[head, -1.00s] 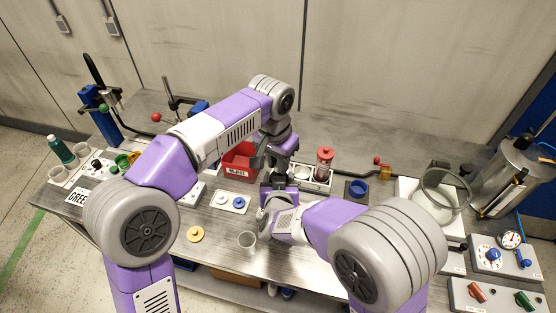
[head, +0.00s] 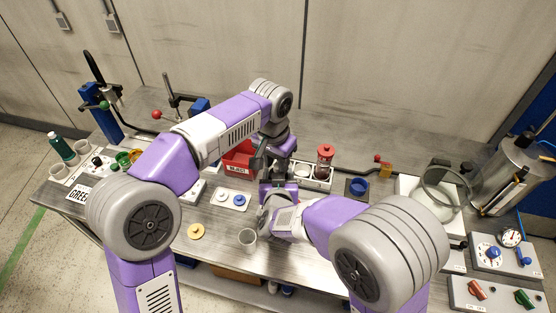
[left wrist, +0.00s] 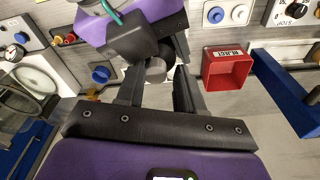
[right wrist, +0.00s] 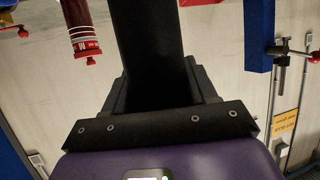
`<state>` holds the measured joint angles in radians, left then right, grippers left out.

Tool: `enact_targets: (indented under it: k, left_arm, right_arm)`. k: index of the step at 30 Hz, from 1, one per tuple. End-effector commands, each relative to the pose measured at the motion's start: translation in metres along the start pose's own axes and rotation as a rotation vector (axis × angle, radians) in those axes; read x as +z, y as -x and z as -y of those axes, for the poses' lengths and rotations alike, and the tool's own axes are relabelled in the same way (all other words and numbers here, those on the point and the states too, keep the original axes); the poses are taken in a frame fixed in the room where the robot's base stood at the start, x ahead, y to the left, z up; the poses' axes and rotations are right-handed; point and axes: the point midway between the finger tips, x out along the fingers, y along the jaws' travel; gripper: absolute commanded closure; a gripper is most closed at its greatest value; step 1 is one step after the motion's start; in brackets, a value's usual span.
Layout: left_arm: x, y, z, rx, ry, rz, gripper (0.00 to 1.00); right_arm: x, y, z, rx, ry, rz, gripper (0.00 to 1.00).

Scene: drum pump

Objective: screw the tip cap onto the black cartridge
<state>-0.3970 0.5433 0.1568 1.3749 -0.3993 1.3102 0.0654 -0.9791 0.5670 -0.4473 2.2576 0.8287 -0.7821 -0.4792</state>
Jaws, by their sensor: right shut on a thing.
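My left gripper (head: 262,160) hangs over the middle of the bench. In the left wrist view its fingers (left wrist: 158,88) stand apart with nothing visible gripped between them. My right gripper (head: 272,190) is just below and close to it. In the right wrist view a wide black body (right wrist: 148,55) fills the space between its fingers; it appears to be the black cartridge, seen very close. Its ends are hidden, and I cannot tell whether a cap is on it. A white cap (head: 222,197) and a blue cap (head: 239,201) lie on a small pale plate.
A red reject bin (head: 238,162) stands just left of the grippers. A holder with a red-topped cylinder (head: 325,162) is to the right. A blue ring (head: 357,187) sits further right.

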Motion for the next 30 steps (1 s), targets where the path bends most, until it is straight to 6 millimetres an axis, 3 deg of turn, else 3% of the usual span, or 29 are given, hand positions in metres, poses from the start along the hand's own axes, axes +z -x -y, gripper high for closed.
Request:
enact_targets:
  k: [17,25,30]
  left_arm:
    - [0.003,0.003,-0.014,0.019,-0.022,0.013,0.5]
    - [-0.003,0.039,-0.013,0.018,-0.021,-0.001,0.5]
    - [-0.004,0.049,-0.01,0.015,-0.016,0.002,0.5]
  right_arm:
    - [-0.002,-0.004,-0.004,0.01,-0.003,-0.002,1.0]
    - [0.003,-0.004,-0.007,0.015,-0.002,0.01,1.0]
    - [0.002,-0.004,-0.005,0.012,-0.002,0.007,1.0]
